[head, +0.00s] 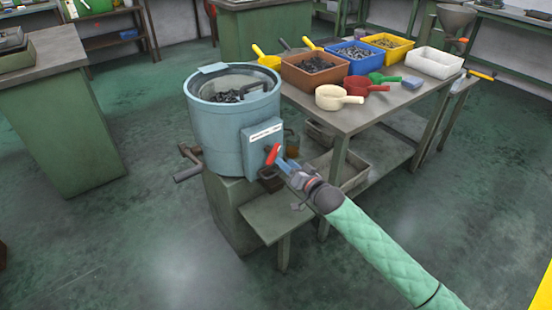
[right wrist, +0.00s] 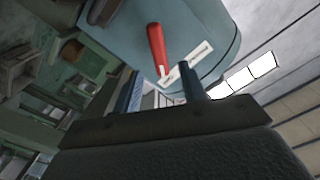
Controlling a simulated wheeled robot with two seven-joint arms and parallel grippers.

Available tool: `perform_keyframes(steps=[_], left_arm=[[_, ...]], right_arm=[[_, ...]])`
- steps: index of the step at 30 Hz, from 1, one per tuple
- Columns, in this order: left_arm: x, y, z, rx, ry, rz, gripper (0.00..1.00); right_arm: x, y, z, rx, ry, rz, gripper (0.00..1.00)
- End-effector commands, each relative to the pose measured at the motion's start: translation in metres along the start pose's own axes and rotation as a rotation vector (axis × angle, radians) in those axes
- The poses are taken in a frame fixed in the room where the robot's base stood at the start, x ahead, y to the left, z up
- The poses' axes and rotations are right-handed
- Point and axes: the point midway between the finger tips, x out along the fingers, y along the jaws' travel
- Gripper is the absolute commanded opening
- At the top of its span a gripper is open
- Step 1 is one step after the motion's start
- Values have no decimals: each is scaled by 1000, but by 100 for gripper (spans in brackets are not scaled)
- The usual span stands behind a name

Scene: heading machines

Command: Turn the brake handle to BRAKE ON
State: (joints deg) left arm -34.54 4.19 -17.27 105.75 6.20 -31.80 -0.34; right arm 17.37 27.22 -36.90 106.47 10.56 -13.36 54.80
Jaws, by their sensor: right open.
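The red brake handle (head: 272,154) is on the front box of a round blue machine (head: 215,125). In the head view it stands tilted, its top leaning right. My right gripper (head: 284,166) is just in front of the handle, at its right lower side. In the right wrist view the handle (right wrist: 156,45) shows beyond the open fingers (right wrist: 158,88), its lower end in line with the space between them. I cannot tell whether they touch. A white label plate (right wrist: 185,64) sits beside it; its words are too small to read. My left gripper is out of view.
The machine's drum holds dark parts and stands on a green base (head: 228,215) with a low shelf (head: 275,218). A workbench (head: 350,118) to the right carries coloured bins and scoops. A wooden tray (head: 343,170) is below it.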

Motion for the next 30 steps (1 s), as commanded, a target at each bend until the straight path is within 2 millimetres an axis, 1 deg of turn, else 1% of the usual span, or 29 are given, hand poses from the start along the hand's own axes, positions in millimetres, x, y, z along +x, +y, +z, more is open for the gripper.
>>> perform_keyframes(steps=[5,8,15,21,25,30], left_arm=[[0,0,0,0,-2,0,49],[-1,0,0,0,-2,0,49],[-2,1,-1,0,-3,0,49],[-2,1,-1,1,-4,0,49],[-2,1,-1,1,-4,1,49],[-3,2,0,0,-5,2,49]], right_arm=[[6,0,0,33,0,1,42],[17,0,-1,33,0,1,42],[52,0,-1,31,-1,2,42],[72,0,0,32,-2,2,42],[77,0,1,31,-3,3,42],[78,0,1,31,-3,3,42]])
